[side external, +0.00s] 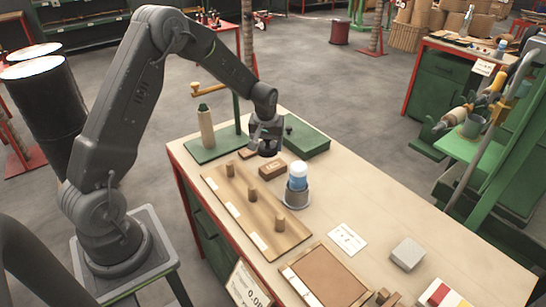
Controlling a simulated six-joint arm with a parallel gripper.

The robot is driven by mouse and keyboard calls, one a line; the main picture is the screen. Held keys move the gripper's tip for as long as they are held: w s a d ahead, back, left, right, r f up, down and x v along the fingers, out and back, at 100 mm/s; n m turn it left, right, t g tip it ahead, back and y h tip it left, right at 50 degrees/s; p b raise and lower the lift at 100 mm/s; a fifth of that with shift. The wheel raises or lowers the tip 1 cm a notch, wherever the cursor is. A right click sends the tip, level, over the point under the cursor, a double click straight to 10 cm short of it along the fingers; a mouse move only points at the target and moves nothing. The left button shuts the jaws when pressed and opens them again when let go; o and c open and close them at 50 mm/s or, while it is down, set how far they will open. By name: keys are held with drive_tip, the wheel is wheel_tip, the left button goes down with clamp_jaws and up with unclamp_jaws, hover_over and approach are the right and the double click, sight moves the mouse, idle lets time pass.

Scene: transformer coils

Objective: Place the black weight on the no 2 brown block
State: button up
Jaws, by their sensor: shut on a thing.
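My gripper (266,140) is at the far left part of the bench, pointing down and shut on a dark thing that appears to be the black weight (269,151). The jaws partly hide it, and the gap beneath it is too small to judge. A brown block (272,170) with pale marking on its face lies just in front of the gripper. Another brown block (248,154) lies just left of the gripper, partly hidden. The numbers on the blocks are too small to read, so I cannot tell which is no 2.
A wooden board with pegs (283,237) lies in front of the blocks. A blue-and-white bottle in a grey holder (296,196) stands to their right. A green box (306,142) and a winding stand with a coil (206,129) flank the gripper.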

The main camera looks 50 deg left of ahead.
sight(273, 166)
drive_tip(key=shift+w+d+f, duration=0.55)
drive_tip(key=shift+w, duration=0.15)
drive_tip(key=shift+f, duration=1.9)
drive_tip(key=o, duration=1.4)
drive_tip(key=shift+s+f, duration=0.1)
drive_tip(key=shift+f, duration=0.1)
